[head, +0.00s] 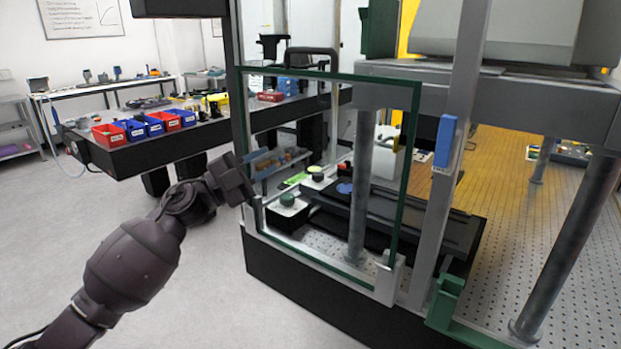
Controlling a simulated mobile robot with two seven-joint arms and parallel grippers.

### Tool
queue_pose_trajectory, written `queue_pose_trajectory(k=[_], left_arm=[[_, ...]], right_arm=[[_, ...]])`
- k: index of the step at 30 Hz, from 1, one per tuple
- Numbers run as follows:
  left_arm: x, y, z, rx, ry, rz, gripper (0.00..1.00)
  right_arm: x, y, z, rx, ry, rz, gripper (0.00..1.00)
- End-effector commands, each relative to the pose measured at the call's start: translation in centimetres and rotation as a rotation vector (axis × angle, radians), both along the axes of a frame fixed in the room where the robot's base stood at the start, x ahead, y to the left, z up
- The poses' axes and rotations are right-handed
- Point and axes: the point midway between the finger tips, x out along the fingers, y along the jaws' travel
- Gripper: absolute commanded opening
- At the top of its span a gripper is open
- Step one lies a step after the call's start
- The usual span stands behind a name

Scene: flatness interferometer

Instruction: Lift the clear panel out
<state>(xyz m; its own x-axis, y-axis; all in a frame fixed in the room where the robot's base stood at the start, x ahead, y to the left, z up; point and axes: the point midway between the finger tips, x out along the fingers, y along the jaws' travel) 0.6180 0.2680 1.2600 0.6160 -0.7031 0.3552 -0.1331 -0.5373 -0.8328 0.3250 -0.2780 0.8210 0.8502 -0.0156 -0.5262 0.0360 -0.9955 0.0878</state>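The clear panel (402,180) stands upright at the front of the interferometer, with a green edge showing along its top and right side. Its lower corners sit at pale grey corner holders (388,277), the left one near my gripper. My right gripper is out of view.
A grey post with a blue block (444,142) rises just right of the panel. Behind the panel are a metal column (361,190) and a black stage (450,232). A dark bench (140,155) with red and blue bins stands behind left. Floor at left is clear.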

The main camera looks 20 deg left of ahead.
Motion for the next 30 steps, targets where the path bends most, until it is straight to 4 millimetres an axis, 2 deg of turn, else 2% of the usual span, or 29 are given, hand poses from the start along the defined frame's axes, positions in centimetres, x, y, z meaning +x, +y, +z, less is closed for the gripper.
queue_pose_trajectory(k=[1,6,9,13,16,20,30], left_arm=[[0.6,-0.2,2.6,0.069,-0.042,-0.026,0.28],[1.4,-0.5,10.1,0.289,-0.118,-0.070,0.28],[1.6,-0.2,13.8,0.399,-0.138,-0.061,0.28],[1.6,0.4,17.4,0.501,-0.144,-0.033,0.28],[1.5,0.8,19.2,0.546,-0.143,-0.012,0.28],[1.7,0.7,20.2,0.569,-0.141,0.001,0.28],[4.3,-2.7,20.3,0.570,-0.140,0.001,0.28]], right_arm=[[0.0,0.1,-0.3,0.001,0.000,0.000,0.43],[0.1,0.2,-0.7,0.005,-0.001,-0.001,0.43],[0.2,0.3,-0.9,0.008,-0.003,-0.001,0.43],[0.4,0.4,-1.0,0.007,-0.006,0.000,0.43],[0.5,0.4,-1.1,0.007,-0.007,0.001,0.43],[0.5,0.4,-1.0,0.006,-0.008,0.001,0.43],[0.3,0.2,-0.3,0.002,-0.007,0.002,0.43]])
